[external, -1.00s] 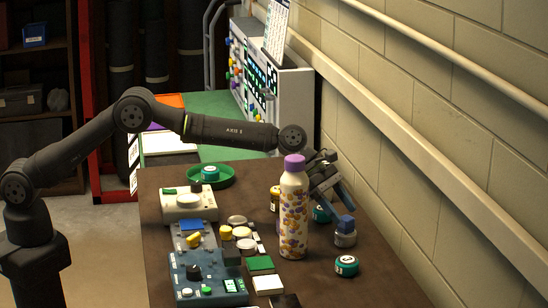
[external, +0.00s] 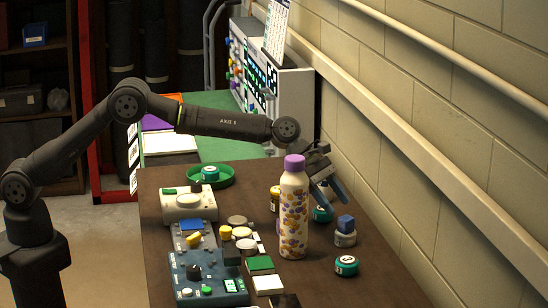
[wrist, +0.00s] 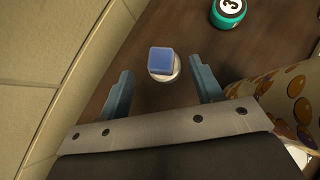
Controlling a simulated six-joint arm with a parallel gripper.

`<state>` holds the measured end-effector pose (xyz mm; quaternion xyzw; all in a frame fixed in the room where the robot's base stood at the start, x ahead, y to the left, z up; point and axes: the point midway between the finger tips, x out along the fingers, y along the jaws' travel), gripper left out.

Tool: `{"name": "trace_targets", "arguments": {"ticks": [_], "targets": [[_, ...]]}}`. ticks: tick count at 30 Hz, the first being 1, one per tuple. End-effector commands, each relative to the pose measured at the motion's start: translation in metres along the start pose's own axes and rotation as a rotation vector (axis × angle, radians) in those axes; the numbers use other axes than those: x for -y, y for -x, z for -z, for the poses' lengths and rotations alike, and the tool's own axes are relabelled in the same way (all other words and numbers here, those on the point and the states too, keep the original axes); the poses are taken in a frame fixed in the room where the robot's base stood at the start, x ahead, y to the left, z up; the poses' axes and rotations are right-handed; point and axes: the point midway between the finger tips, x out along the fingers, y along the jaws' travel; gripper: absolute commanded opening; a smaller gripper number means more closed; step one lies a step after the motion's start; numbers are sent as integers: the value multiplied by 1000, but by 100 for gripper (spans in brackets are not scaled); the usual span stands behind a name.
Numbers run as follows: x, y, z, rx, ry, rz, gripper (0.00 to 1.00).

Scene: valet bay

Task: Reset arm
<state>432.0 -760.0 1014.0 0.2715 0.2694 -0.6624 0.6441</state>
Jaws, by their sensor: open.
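My gripper (external: 332,187) is in the air behind the patterned bottle with the purple cap (external: 293,208). In the wrist view my gripper (wrist: 165,92) has its two blue-grey fingers spread wide with nothing between them. A blue cube (external: 346,223) sits on top of a small round jar with a pale top (external: 345,239), just beyond and below the fingertips. In the wrist view the blue cube (wrist: 161,60) lies on the jar's white round top, ahead of the gap between the fingers. The bottle partly hides my wrist.
A teal canister marked 3 (external: 346,266) stands near the jar. Another teal canister (external: 322,214) and a yellow one (external: 275,198) are by the bottle. A green tray (external: 222,180) holds a teal canister (external: 209,173). Control boxes (external: 205,278) line the left side. The block wall (external: 440,120) is close on the right.

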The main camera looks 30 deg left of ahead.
Motion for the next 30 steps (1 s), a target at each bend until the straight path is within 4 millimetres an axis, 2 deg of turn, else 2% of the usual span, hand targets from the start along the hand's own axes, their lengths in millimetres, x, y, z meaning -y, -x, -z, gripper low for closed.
{"name": "trace_targets", "arguments": {"ticks": [12, 15, 24, 28, 30], "targets": [[0, -61, 3, -1, 0, 0, 60], [-1, -40, -17, 5, -4, -3, 60], [0, 0, -57, 4, -2, -3, 60], [0, 15, -72, 3, -2, -3, 60], [0, 20, -69, 0, -5, 4, 60]]}}
